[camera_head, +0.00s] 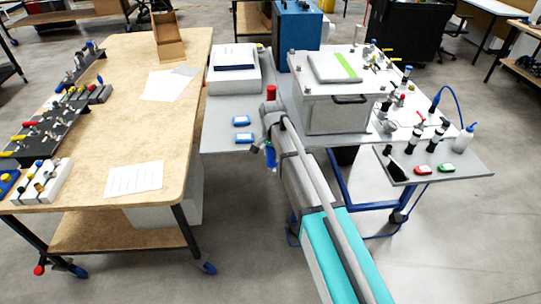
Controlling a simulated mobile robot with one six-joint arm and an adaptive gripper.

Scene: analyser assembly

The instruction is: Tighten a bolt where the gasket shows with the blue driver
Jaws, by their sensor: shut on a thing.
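My arm reaches up the middle of the picture, and my gripper (268,146) is at its far end, mostly hidden by the arm. A small blue part, apparently the blue driver (270,156), shows just below it, over the gap in front of the grey table. The gripper appears shut on it. The light grey analyser box (334,113) stands to the right on the blue-framed cart, with a dark handle on its front and a plate with a green strip on top.
A red-topped item (271,93) stands behind my arm's end. A wooden bench (125,110) with tool racks (50,132) is at left. A side shelf (465,178) holds several small items at right.

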